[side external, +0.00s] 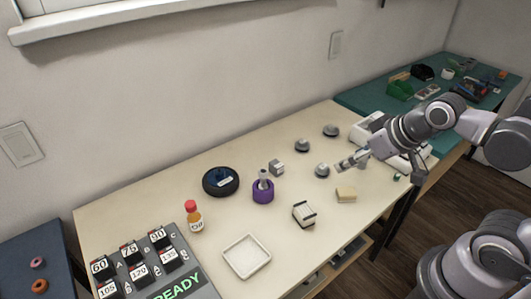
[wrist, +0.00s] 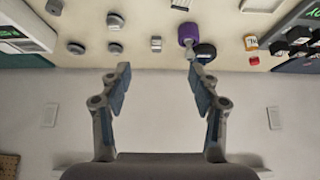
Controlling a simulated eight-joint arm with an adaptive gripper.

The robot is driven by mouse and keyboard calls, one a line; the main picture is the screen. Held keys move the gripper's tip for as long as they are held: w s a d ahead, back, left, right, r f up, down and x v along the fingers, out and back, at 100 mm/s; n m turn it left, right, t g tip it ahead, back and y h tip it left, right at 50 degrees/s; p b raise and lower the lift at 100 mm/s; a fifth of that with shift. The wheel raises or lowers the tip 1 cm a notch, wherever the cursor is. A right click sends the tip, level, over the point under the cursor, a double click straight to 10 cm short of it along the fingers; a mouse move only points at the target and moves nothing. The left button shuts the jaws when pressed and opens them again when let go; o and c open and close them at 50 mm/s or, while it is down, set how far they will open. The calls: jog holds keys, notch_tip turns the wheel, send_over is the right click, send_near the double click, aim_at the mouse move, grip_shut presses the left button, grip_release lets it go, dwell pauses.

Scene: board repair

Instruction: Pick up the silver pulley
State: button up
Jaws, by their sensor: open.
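Several grey, round, domed parts that could be the silver pulley lie on the cream table. One (side external: 322,170) is just left of my gripper, one (side external: 302,146) lies farther back, and one (side external: 331,130) lies near the wall. I cannot tell which is the pulley. In the wrist view, grey parts show at upper left, including one (wrist: 115,22) and another (wrist: 76,48). My gripper (side external: 348,163) is above the table's right part, apart from them. Its jaws are open in the wrist view (wrist: 158,78), with nothing between them.
A silver block (side external: 276,168), a purple holder (side external: 263,194) and a black wheel (side external: 221,190) stand left of the grey parts. A yellow sponge (side external: 346,194) and a strapped white block (side external: 304,222) lie in front. A white tray (side external: 246,273) is at the front edge.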

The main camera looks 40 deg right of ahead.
jog(key=w+d+f+m+g+h, duration=0.1)
jog(key=w+d+m+g, duration=0.3)
jog(key=w+d+m, duration=0.7)
jog(key=d+f+m+g, duration=0.1)
jog(key=d+f, duration=0.4)
jog(key=d+f+m+g, duration=0.1)
jog(key=d+f, duration=0.4)
jog(key=d, duration=0.1)
jog(key=d+f+m+g+y, duration=0.1)
jog(key=d+f+m, duration=0.1)
jog(key=d+f, duration=0.3)
jog(key=shift+w+d+f, duration=0.1)
jog(key=shift+w+d, duration=0.05)
jog(key=shift+w, duration=0.05)
jog(key=shift+w+f, duration=0.15)
jog(key=shift+f, duration=2.9)
jog(key=shift+c, duration=0.3)
